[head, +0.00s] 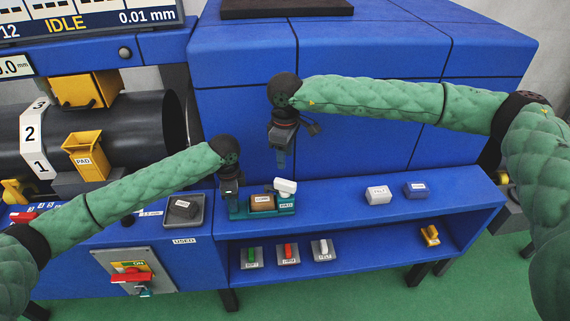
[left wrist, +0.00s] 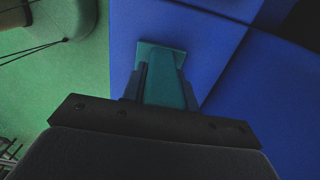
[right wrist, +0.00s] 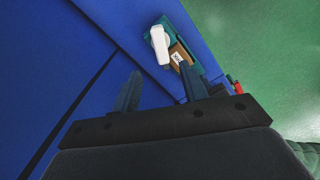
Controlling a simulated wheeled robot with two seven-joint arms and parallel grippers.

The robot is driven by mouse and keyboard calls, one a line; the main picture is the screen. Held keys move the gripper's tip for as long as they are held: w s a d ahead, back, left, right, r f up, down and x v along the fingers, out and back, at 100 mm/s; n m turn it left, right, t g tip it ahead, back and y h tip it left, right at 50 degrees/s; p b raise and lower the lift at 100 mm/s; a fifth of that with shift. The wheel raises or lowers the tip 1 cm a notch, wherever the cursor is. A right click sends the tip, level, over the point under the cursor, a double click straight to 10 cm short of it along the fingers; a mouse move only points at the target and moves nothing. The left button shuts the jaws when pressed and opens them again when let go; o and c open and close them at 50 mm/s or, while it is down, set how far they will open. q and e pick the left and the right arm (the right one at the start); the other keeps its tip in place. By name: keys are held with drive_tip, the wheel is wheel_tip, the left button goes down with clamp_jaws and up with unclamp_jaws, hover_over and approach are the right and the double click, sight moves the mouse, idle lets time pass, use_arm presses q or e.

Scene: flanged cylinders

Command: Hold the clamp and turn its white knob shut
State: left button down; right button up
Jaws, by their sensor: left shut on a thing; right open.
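The clamp is a teal body (head: 288,211) on the blue shelf top, with a brown labelled block (head: 262,202) in it and a white knob (head: 285,186) at its right end. In the right wrist view the white knob (right wrist: 161,45) lies beside the brown block (right wrist: 181,56). My left gripper (head: 232,206) is shut on the clamp's left end; the left wrist view shows the teal part (left wrist: 165,88) between its fingers. My right gripper (head: 281,160) is open and empty above the knob, apart from it; its fingers (right wrist: 160,82) point toward the clamp.
Several small coloured-handled items (head: 287,254) sit on the lower shelf. A grey tray (head: 183,210) is left of the clamp. A blue panelled wall (head: 365,110) rises behind.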

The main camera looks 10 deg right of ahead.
drive_tip(key=shift+r, duration=0.45)
drive_tip(key=shift+c, duration=0.4)
